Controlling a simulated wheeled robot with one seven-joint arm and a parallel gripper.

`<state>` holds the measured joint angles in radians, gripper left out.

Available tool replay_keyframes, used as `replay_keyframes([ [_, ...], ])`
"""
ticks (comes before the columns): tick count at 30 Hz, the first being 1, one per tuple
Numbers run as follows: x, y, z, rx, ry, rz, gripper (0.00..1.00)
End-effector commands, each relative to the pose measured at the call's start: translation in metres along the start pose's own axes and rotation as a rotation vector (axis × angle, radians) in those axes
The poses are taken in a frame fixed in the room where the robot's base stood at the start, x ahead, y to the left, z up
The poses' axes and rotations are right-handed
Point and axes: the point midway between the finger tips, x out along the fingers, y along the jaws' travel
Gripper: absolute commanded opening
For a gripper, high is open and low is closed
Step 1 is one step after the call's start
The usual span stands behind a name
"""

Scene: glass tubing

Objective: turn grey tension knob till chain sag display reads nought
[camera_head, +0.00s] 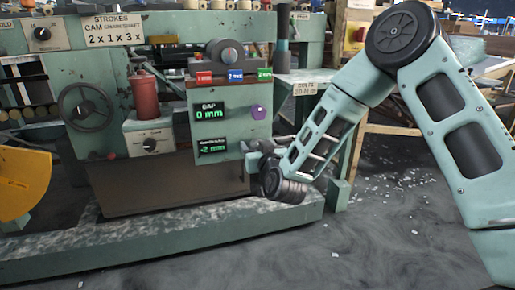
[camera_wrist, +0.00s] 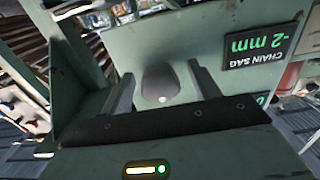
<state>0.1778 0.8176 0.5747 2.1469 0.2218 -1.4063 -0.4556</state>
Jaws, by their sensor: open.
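The grey tension knob (camera_wrist: 160,82) shows in the wrist view on the green panel, with a small pale spot on its near edge. My gripper (camera_wrist: 161,72) is open, with one finger on each side of the knob and visible gaps between. I cannot tell how deep the fingers reach. The chain sag display (camera_wrist: 262,46) is upside down in the wrist view and reads -2 mm. It also shows in the head view (camera_head: 212,146). There my gripper (camera_head: 250,151) is at the panel's lower right, and the knob is hidden.
Above the chain sag display, the gap display (camera_head: 210,113) reads 0 mm. A purple knob (camera_head: 258,112) sits right of it. A red cylinder (camera_head: 145,96) and a handwheel (camera_head: 86,107) stand left. The machine's base ledge (camera_head: 150,238) runs below my gripper.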

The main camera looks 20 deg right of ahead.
Motion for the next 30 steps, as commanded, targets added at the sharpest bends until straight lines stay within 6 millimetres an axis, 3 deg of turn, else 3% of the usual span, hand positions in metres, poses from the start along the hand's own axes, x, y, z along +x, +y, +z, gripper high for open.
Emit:
replay_keyframes([
  [3, -0.0002, 0.0000, 0.0000, 0.000, 0.000, 0.000, 0.61],
  [8, -0.0004, 0.0001, 0.0000, 0.000, 0.000, 0.000, 0.17],
  [20, -0.0007, -0.0003, -0.0010, -0.051, 0.000, 0.000, 0.17],
  [30, -0.0009, -0.0014, -0.0029, -0.292, 0.001, -0.002, 0.17],
])
